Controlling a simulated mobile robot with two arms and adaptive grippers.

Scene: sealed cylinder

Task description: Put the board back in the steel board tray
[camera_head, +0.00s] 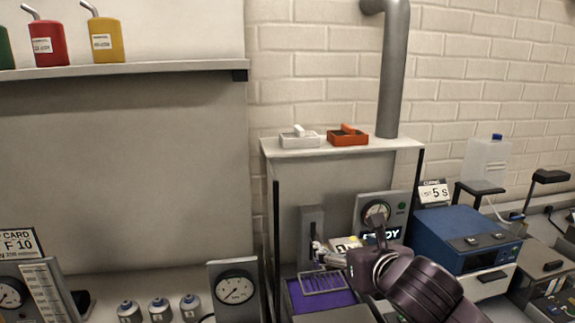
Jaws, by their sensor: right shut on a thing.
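My right gripper (357,262) is at the end of my dark arm, which comes in from the lower right. It is in front of the cabinet, and its fingertips are hard to make out. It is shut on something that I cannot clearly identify. A small pale piece with a yellow patch (346,243) shows just behind it; I cannot tell whether they touch. To its left, a tray with a purple bed (305,301) and a pale slotted frame (322,282) lies low in the cabinet. I cannot tell for certain which thing is the board or the steel board tray. My left gripper is out of view.
A white tray (299,141) and an orange tray (348,139) sit on the cabinet top (388,145). A blue machine (462,238) is to the right. A dial gauge (235,289) and several small canisters (159,308) are to the left.

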